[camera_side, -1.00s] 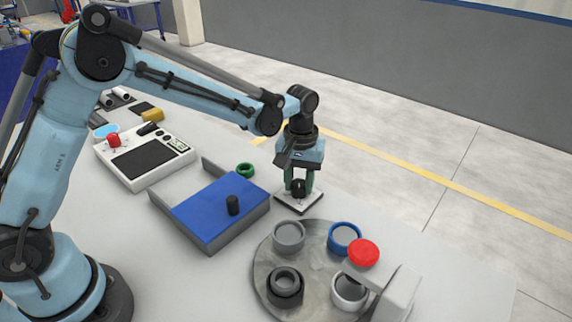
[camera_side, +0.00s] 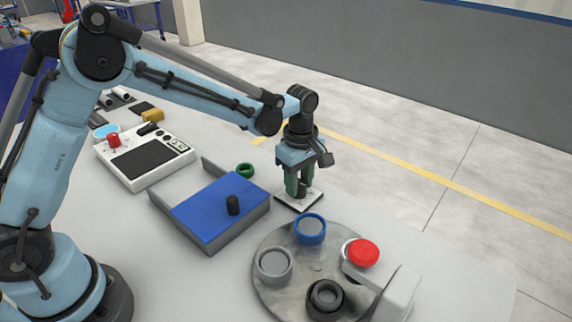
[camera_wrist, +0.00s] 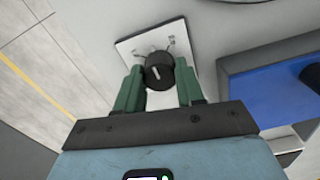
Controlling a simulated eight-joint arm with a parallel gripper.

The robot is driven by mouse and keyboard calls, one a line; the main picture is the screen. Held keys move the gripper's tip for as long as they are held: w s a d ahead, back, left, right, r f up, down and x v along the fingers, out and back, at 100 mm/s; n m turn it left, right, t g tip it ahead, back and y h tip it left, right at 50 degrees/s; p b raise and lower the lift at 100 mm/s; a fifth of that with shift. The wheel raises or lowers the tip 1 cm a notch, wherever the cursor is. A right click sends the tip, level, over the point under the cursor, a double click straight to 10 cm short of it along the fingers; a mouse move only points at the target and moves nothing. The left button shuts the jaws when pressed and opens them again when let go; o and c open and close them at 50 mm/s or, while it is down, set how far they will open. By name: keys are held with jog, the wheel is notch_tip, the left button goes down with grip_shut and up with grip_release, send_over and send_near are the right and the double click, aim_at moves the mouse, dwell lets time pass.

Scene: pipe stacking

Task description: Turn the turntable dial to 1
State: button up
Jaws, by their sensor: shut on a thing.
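The dial (camera_wrist: 165,73) is a black round knob with a white pointer mark, on a white square plate (camera_wrist: 130,48). In the side view the plate (camera_side: 311,202) lies behind the turntable, and the knob is mostly hidden by the fingers. My gripper (camera_wrist: 158,78) has its green fingers on either side of the knob, shut on it; it also shows in the side view (camera_side: 298,190). The numbers on the plate are too small to read. The round grey turntable (camera_side: 318,264) carries a blue-rimmed cup (camera_side: 310,230), a grey cup (camera_side: 275,266), a dark cup (camera_side: 325,298) and a pale cup.
A red-topped post (camera_side: 363,253) on a grey stand (camera_side: 400,293) overhangs the turntable's right side, partly hiding the pale cup.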

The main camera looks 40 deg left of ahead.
aim_at(299, 182)
jog(key=n, duration=0.4)
jog(key=shift+n, duration=2.2)
jog(key=o, duration=1)
jog(key=shift+o, duration=0.2)
jog(key=shift+r, duration=0.1)
notch_tip(299, 182, up, 12)
